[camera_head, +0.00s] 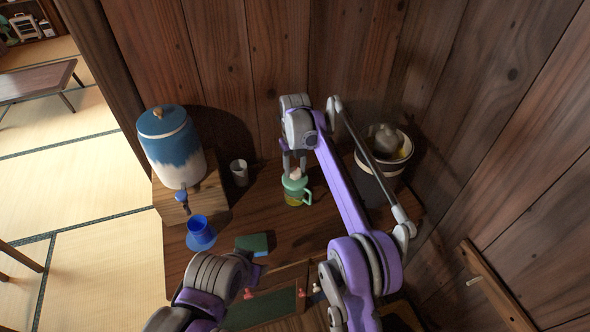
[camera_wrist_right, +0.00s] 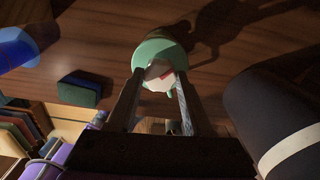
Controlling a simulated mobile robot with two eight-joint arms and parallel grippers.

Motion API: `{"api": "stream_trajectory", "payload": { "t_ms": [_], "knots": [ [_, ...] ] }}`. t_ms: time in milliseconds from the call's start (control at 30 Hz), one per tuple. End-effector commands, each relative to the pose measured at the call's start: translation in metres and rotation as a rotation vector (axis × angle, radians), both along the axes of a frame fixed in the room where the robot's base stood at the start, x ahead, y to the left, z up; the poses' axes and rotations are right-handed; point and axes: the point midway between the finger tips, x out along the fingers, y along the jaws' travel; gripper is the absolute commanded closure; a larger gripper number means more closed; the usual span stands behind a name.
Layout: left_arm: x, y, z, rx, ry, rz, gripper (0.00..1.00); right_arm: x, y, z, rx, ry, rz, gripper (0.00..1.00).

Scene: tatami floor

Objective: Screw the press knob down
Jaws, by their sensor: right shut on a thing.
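A small press (camera_head: 296,198) with a green top, a side handle and a yellowish lower part stands on the wooden counter. A pale, pinkish-white knob (camera_head: 295,174) sits on its top. My right gripper (camera_head: 294,163) reaches down from above and is shut on the knob. In the right wrist view, the knob (camera_wrist_right: 157,73) shows between the two fingertips, over the round green top (camera_wrist_right: 155,50). The press looks upright. The fingers partly cover the knob. Part of my left arm shows at the bottom of the head view, but its gripper cannot be made out.
A blue-and-white dispenser (camera_head: 172,148) stands on a wooden box at left. A dark bucket (camera_head: 374,184) stands at right. Wooden walls close the back and right.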

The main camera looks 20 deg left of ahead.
Motion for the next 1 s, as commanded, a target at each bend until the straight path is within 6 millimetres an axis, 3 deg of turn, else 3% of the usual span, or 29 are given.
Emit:
{"api": "stream_trajectory", "payload": {
  "t_ms": [633, 667, 800, 1000],
  "knots": [
    [-0.0014, 0.0000, -0.0036, 0.000, 0.003, 0.000, 0.50, 0.0000, 0.0006, -0.0001, 0.001, 0.001, -0.026, 1.00],
    [-0.0014, 0.0000, -0.0036, 0.000, 0.003, 0.000, 0.50, 0.0000, 0.0006, -0.0001, 0.001, 0.001, -0.026, 0.46],
    [-0.0014, 0.0000, -0.0036, 0.000, 0.003, 0.000, 0.50, 0.0000, 0.0005, 0.0000, 0.001, 0.001, -0.026, 0.21],
    [-0.0014, 0.0000, -0.0036, 0.000, 0.003, 0.000, 0.50, 0.0000, 0.0004, 0.0002, 0.001, 0.001, -0.026, 0.19]
  ]
}}
